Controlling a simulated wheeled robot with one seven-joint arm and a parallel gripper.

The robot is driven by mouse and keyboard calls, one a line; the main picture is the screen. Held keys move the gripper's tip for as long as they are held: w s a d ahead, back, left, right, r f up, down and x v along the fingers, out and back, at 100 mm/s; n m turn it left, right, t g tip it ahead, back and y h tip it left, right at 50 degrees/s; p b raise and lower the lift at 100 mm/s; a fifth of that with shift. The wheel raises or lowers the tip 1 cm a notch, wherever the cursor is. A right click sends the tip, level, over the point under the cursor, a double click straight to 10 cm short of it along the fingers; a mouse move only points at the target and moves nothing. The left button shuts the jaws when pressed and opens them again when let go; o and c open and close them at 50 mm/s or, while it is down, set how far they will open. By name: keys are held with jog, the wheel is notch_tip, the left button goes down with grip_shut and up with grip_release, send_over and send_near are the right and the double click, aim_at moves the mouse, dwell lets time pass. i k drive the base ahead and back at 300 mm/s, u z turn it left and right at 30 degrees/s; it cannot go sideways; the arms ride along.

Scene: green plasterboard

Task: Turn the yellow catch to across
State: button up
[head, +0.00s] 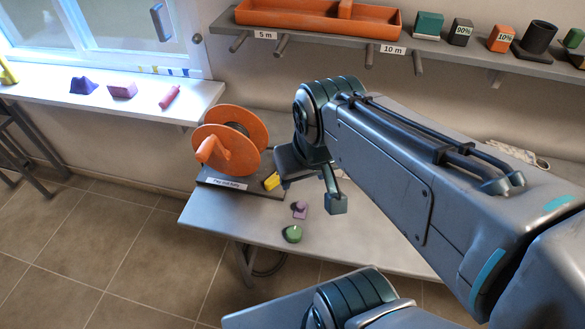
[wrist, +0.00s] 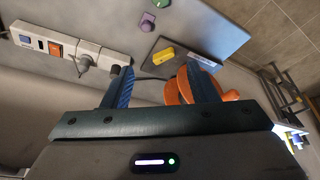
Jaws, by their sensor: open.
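The yellow catch (head: 271,181) sits on the dark base at the right of the orange reel (head: 247,128). In the wrist view the catch (wrist: 164,56) is a small yellow bar, roughly in line with the white label on the base. My gripper (head: 310,191) is above the bench, to the right of the catch in the head view. In the wrist view its two fingers (wrist: 160,69) are apart with nothing between them. The catch shows beyond the fingertips, between them in the picture and not touched. The right finger partly covers the reel.
A purple knob (head: 300,209) and a green knob (head: 293,234) stand on the bench (head: 225,215) near the catch. A power strip (wrist: 65,45) with a plug shows in the wrist view. A shelf (head: 450,48) with an orange tray (head: 300,20) runs along the wall above.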

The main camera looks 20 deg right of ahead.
aim_at(273, 180)
jog(key=k, duration=1.25)
jog(key=u, duration=0.6)
jog(key=i, duration=1.35)
jog(key=z, duration=0.55)
